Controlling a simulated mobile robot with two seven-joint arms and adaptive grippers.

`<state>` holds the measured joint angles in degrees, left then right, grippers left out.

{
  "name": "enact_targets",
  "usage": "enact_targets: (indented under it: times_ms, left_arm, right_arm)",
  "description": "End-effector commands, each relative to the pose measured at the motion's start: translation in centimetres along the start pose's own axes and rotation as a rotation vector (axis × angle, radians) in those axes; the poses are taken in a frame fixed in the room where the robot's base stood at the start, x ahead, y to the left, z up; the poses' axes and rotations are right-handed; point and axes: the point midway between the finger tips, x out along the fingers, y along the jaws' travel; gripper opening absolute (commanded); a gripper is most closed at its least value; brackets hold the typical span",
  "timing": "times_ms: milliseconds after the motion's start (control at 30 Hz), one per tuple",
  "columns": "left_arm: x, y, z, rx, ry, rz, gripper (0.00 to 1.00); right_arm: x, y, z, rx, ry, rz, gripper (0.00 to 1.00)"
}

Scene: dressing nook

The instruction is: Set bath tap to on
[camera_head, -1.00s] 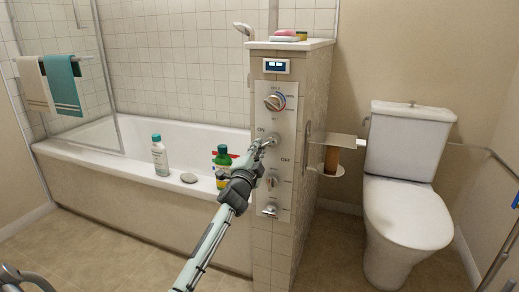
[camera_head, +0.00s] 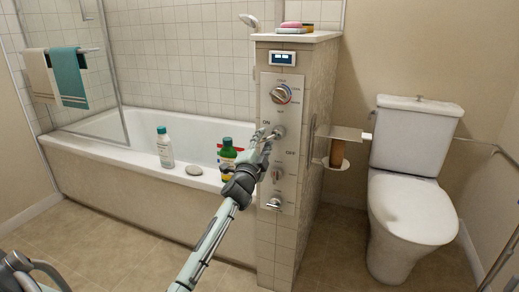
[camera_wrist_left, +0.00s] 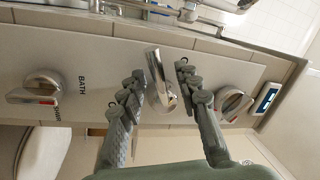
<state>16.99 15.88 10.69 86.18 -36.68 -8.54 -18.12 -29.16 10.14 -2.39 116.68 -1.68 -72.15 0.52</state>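The bath tap is a chrome lever (camera_head: 280,131) on the light control panel (camera_head: 292,112), between the labels ON on the left and OFF on the right. In the left wrist view the lever (camera_wrist_left: 158,82) stands between my fingers. My left gripper (camera_head: 265,134) is at the tap, a little left of its hub in the head view. In the wrist view the gripper (camera_wrist_left: 155,95) is open, one finger on each side of the lever, with gaps showing. My right gripper is not in view.
Green (camera_head: 228,153) and white (camera_head: 165,147) bottles stand on the bathtub rim (camera_head: 95,153). A toilet (camera_head: 405,205) stands right.

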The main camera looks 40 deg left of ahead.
Motion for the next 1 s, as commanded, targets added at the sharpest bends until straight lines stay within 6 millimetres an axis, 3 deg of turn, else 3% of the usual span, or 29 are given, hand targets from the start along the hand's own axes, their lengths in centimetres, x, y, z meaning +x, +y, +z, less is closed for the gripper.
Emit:
enact_targets:
  times_ms: [500, 700, 1000]
  left_arm:
    - [-9.8, 0.1, 0.1, -0.001, -0.001, 0.002, 0.33]
    - [-11.3, -0.1, 0.0, 0.0, 0.0, -0.001, 0.33]
    - [-11.3, -0.1, 0.0, 0.0, 0.0, -0.001, 0.33]
  right_arm:
    - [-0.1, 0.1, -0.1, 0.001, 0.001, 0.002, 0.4]
    - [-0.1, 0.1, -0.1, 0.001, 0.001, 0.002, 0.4]
    - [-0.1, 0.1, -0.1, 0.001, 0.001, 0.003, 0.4]
